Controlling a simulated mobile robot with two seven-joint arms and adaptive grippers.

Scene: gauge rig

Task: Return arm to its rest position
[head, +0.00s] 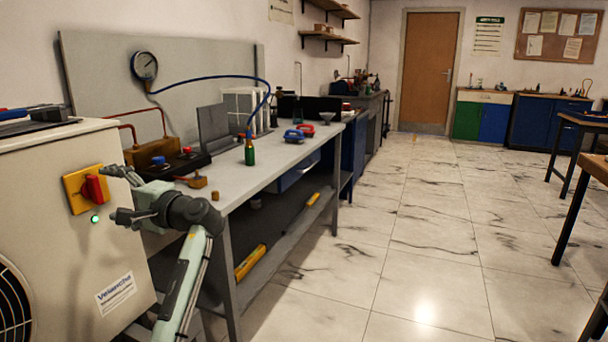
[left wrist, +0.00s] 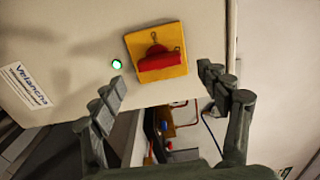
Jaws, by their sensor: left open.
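My left gripper (head: 116,194) is in front of the beige machine cabinet at the left in the head view. Its fingers are spread and nothing is between them. In the left wrist view the open left gripper (left wrist: 160,98) faces the cabinet front (left wrist: 80,45). A red rotary switch on a yellow plate (head: 88,189) is just left of the fingers in the head view, and it also shows in the left wrist view (left wrist: 156,58). The fingers appear apart from the switch. A green light (head: 95,219) is lit below it. My right gripper is in neither view.
A grey workbench (head: 270,160) stands right behind the left arm, holding a green bottle (head: 249,152), a brown block (head: 152,152) and other items. A dial gauge (head: 145,65) is on the back panel. The tiled floor (head: 420,230) to the right is clear.

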